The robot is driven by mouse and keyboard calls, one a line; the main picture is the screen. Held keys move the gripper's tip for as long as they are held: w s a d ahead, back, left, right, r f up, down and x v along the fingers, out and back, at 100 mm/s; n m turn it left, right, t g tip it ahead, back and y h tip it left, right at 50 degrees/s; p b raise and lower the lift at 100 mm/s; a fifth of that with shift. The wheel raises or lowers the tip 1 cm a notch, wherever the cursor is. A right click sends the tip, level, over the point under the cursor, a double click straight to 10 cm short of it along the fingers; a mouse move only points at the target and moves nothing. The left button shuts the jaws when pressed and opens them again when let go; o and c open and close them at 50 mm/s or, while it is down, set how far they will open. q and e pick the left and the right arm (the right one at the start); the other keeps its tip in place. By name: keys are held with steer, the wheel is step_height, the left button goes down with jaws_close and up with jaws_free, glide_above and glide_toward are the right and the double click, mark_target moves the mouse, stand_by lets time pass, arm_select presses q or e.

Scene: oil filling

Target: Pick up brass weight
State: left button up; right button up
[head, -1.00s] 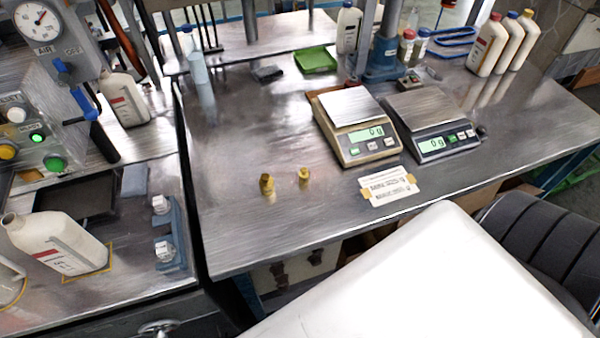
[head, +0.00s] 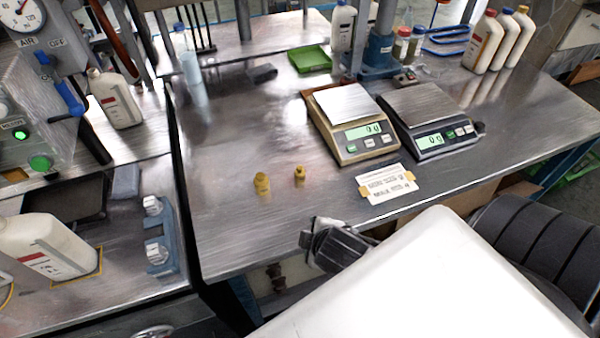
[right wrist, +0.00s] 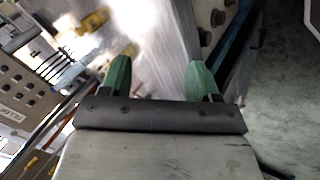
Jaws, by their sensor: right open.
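Two small brass weights stand upright on the steel table in the head view, the larger one (head: 262,183) left of the smaller one (head: 299,177). My right gripper (head: 318,238) shows at the table's front edge, below and right of the weights and apart from both. Its rear is hidden behind a white surface. In the right wrist view its two green fingers (right wrist: 158,78) are spread, with nothing between them. I cannot clearly make out the weights in that view. My left gripper is not in view.
Two scales (head: 352,140) (head: 432,138), both showing 0 g, stand right of the weights. A taped paper label (head: 387,185) lies in front of them. Bottles (head: 485,42) and a green tray (head: 309,59) are at the back. The table around the weights is clear.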

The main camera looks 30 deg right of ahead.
mark_target(302, 171)
steer(key=w+d+n+t, duration=0.1)
steer(key=w+n, duration=0.1)
steer(key=n, duration=0.2)
steer(key=w+d+n+t, duration=0.1)
steer(key=w+n+t, duration=0.1)
steer(key=n, duration=0.3)
steer(key=w+d+n+t, duration=0.2)
steer(key=w+n, duration=0.2)
steer(key=shift+w+r, duration=0.2)
steer(key=shift+r, duration=0.15)
steer(key=w+d+n+y, duration=0.1)
steer(key=d+n, duration=0.1)
steer(key=n, duration=0.2)
steer(key=w+d+n+t+y, duration=0.1)
steer(key=d+n, duration=0.1)
steer(key=n, duration=0.3)
steer(key=w+d+f+n+y, duration=0.1)
steer(key=d+n, duration=0.1)
steer(key=n, duration=0.3)
steer(key=shift+w+d, duration=0.2)
steer(key=shift+w+d+n+y, duration=0.15)
steer(key=shift+w+n+y, duration=0.15)
steer(key=x, duration=0.7)
steer(key=p+x, duration=0.1)
steer(key=x, duration=0.2)
steer(key=shift+a+f, duration=0.2)
steer(key=shift+a, duration=0.15)
steer(key=c, duration=1)
steer(key=shift+r, duration=0.1)
steer(key=shift+c, duration=0.5)
